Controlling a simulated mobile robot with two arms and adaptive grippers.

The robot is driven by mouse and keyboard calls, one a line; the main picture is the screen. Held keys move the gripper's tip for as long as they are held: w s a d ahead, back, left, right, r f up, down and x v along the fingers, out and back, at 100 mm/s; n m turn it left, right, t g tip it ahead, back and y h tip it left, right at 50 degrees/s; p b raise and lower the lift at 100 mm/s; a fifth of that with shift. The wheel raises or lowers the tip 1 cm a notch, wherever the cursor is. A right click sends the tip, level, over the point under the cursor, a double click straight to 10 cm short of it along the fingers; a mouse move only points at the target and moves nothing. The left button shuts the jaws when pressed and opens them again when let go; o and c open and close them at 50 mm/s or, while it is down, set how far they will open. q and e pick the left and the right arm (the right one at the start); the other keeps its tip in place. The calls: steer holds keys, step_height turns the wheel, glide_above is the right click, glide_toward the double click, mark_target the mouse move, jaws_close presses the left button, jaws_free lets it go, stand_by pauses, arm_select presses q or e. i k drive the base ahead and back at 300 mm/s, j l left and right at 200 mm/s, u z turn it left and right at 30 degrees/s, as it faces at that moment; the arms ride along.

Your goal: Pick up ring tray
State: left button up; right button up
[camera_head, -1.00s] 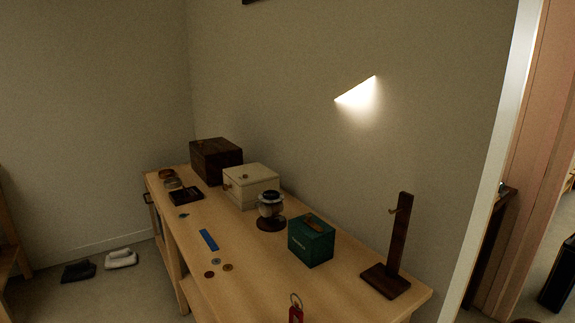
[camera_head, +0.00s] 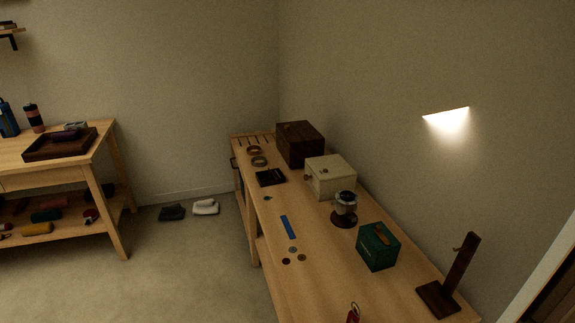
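A small dark tray (camera_head: 270,177), which looks like the ring tray, lies near the far end of the long wooden table, by its left edge. It is too small in view to tell what it holds. Two round brownish bands (camera_head: 254,150) lie just beyond it. A white box (camera_head: 330,178) stands to its right and a dark brown box (camera_head: 300,145) behind it. Neither of my grippers is in view.
The table (camera_head: 315,285) also carries a blue strip, several coin-like discs, a jar-like item on a dark base (camera_head: 344,208), a green box (camera_head: 378,247) and a wooden stand (camera_head: 455,280). Shoes (camera_head: 205,207) lie on the floor.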

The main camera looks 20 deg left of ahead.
mark_target(274, 177)
steer(key=i+j+z, duration=0.15)
steer(key=j, duration=0.8)
steer(key=j+z, duration=0.15)
steer(key=j, duration=0.85)
steer(key=i, duration=0.05)
